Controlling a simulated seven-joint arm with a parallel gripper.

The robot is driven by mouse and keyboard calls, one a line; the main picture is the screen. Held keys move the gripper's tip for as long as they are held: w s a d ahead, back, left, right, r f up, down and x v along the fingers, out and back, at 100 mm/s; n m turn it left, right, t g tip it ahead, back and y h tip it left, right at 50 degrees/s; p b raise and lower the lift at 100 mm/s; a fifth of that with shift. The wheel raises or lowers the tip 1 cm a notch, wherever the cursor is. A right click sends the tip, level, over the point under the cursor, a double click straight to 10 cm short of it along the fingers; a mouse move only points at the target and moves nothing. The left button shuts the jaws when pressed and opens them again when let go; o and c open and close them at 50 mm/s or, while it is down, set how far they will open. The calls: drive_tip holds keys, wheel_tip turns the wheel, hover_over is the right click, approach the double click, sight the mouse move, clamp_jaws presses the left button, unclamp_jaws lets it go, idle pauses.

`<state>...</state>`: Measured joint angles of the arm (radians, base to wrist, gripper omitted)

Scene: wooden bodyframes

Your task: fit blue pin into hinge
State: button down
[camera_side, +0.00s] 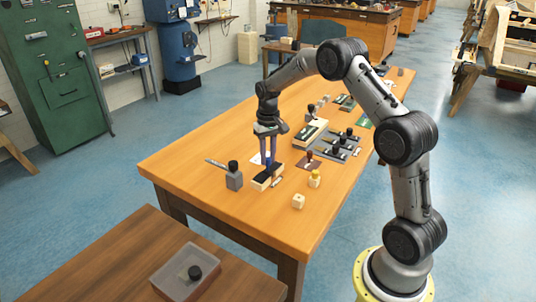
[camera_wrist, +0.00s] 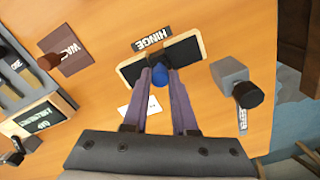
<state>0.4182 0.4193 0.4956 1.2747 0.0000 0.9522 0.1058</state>
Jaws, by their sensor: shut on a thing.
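My gripper (camera_side: 267,160) points straight down over the wooden table, its two long fingers closed on the blue pin (camera_wrist: 160,77). In the side view the blue pin (camera_side: 268,163) shows as a small blue spot between the fingertips. The hinge (camera_side: 262,181) is a dark-topped block with pale wooden ends, right at the fingertips. In the wrist view the hinge (camera_wrist: 186,52) spreads to both sides of the fingers, and the pin overlaps its middle. The fingers and pin hide the hinge's centre, so I cannot tell whether the pin is in it or above it.
A black "HINGE" label (camera_wrist: 152,39) lies beside the hinge. A grey block with a black knob (camera_side: 234,178) stands close on its left in the side view. A yellow-topped piece (camera_side: 315,179) and white cube (camera_side: 298,201) stand right. A grey tray (camera_side: 342,145) holds several black-knobbed pieces.

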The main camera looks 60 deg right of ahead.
sight(268, 158)
drive_tip(key=shift+f, duration=1.2)
drive_tip(key=c, duration=0.6)
unclamp_jaws()
wheel_tip(268, 158, up, 14)
drive_tip(key=shift+f, duration=0.1)
